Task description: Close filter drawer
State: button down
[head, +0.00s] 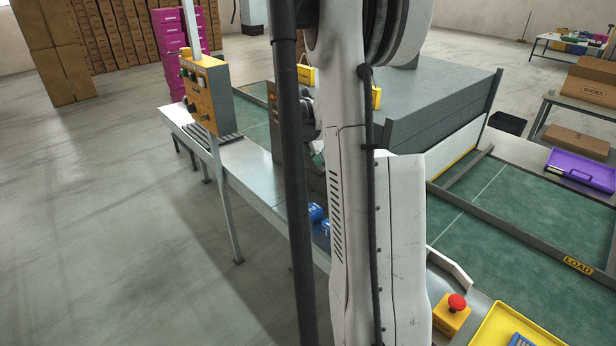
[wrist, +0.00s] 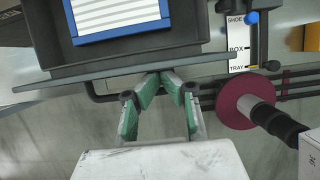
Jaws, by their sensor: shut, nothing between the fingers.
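The filter drawer (wrist: 190,45) is at the top of the wrist view, a dark open-topped box. A white ribbed filter with a blue frame (wrist: 118,14) lies in it. The drawer's grey front panel (wrist: 75,78) runs across the view, slightly slanted. A dark bar handle (wrist: 101,98) runs along its near side. My gripper (wrist: 160,76) has green-padded fingers whose tips come together at the middle of the front panel, across the handle. Nothing shows between them. I cannot tell whether the tips touch the panel. In the head view my arm hides the gripper and the drawer.
In the wrist view a maroon disc with a black grip (wrist: 245,100) is at right, below a SHOE/BOX/TRAY label plate (wrist: 239,45). The head view shows a grey machine housing (head: 440,95), a control box (head: 208,95), a red stop button (head: 457,303) and open floor at left.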

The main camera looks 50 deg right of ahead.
jog(key=d, duration=0.4)
jog(key=s+d+b, duration=0.1)
jog(key=d, duration=0.2)
jog(key=s+d+b, duration=0.1)
jog(key=d, duration=0.3)
jog(key=shift+s+d, duration=0.1)
jog(key=shift+d, duration=0.25)
jog(key=shift+d+r, duration=0.1)
jog(key=shift+d, duration=0.4)
jog(key=shift+d, duration=0.1)
jog(key=shift+a+b, duration=0.3)
jog(key=shift+a, duration=0.1)
jog(key=a, duration=0.2)
jog(key=w+a+r, duration=0.1)
jog(key=a, duration=0.1)
jog(key=shift+b, duration=0.3)
jog(key=v, duration=0.8)
jog(key=shift+a+r, duration=0.15)
jog(key=shift+r, duration=0.2)
